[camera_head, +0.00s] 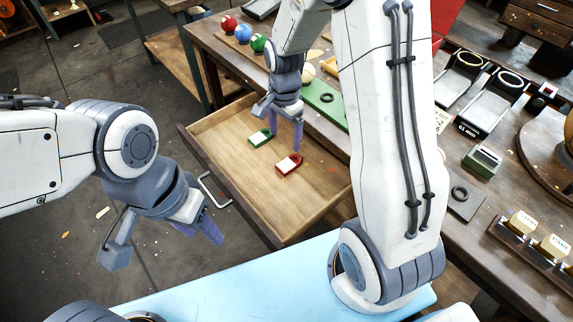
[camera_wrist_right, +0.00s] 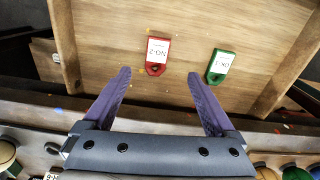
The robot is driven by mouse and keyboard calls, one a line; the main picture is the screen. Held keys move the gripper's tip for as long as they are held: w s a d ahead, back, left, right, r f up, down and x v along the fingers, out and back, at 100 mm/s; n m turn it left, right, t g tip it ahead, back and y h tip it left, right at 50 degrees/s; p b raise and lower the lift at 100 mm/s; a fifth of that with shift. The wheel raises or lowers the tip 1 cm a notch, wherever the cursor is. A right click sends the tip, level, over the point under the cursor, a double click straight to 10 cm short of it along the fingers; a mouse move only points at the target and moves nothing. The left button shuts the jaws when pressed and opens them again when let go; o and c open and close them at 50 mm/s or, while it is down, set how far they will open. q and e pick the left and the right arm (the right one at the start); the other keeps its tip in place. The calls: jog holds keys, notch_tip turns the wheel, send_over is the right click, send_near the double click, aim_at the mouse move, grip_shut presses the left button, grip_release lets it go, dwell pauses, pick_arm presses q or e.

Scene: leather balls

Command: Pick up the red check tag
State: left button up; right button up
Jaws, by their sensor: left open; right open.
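The red check tag (camera_head: 289,164) has a white label and lies flat in the open wooden drawer (camera_head: 235,190). In the right wrist view the red tag (camera_wrist_right: 157,54) lies just beyond the fingertips, roughly in line with the gap between them. My right gripper (camera_head: 285,130) is open and empty above the drawer, with its purple fingers pointing down. Its fingers also show in the right wrist view (camera_wrist_right: 158,75). My left gripper (camera_head: 200,229) is open and empty, off to the left of the drawer, outside it.
A green tag (camera_head: 260,139) with a white label lies in the drawer near the red one; it also shows in the right wrist view (camera_wrist_right: 219,66). The drawer walls surround both tags. Coloured balls (camera_head: 243,33) and a green tray (camera_head: 325,102) stand on the workbench above.

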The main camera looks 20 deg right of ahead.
send_over(290, 163)
jog(key=shift+m, duration=0.4)
jog(key=f, duration=0.5)
jog(key=shift+w+a+f, duration=0.2)
jog(key=shift+a, duration=0.05)
jog(key=shift+s+d+f+b, duration=0.1)
jog(key=shift+f+b, duration=0.1)
jog(key=shift+f, duration=1.35)
jog(key=shift+s+d+f+b, duration=0.1)
jog(key=shift+f+b, duration=0.05)
jog(key=shift+f, duration=1.4)
jog(key=shift+c, duration=0.3)
jog(key=c, duration=1.4)
